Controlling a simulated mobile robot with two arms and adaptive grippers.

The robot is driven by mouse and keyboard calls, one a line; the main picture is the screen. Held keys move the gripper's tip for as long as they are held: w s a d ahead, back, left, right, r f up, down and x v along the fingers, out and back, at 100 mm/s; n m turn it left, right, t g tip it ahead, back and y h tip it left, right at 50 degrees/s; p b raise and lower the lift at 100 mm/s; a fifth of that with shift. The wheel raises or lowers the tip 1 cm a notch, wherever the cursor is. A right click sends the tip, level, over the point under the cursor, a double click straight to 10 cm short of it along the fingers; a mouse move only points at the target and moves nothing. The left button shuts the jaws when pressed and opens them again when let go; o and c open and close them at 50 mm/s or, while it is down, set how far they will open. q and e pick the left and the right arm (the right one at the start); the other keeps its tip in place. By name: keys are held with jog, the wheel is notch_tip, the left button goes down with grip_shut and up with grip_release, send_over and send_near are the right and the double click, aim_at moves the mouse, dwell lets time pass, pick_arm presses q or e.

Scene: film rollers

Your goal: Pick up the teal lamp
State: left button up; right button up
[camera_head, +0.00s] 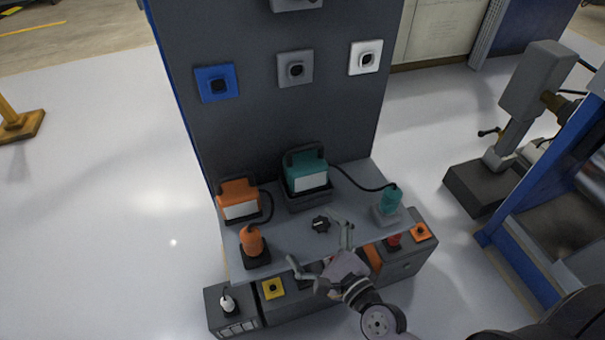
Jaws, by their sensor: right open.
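The teal lamp (306,178) looks like a box with a pale front panel and a dark handle on top. It stands upright in a dark holder at the back middle of the grey bench. A dark cable runs from beside it to a teal cylinder (391,199) on a grey base at the right. My right gripper (321,251) is at the bench's front side, nearer the camera than the lamp and apart from it. Its fingers are spread, with nothing between them. My left gripper is not in view.
An orange lamp (240,200) stands left of the teal one, with an orange cylinder (252,242) in front. A black knob (320,224) is on the grey bench top (290,238). A dark upright panel (280,115) rises behind.

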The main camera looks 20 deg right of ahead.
aim_at(312, 179)
jog(key=w+d+r+m+t+h, duration=0.15)
jog(key=d+m+h, duration=0.3)
jog(key=m, duration=0.55)
jog(key=shift+t+y, duration=0.25)
jog(key=w+p, duration=0.3)
jog(key=w, duration=0.8)
jog(key=shift+r, duration=0.2)
jog(key=shift+w+a+p, duration=0.1)
jog(key=shift+w+p, duration=0.2)
jog(key=shift+w, duration=0.3)
jog(key=w, duration=0.4)
jog(key=shift+w+a+f+p, duration=0.1)
jog(key=shift+w+a+p, duration=0.05)
jog(key=shift+a+p, duration=0.15)
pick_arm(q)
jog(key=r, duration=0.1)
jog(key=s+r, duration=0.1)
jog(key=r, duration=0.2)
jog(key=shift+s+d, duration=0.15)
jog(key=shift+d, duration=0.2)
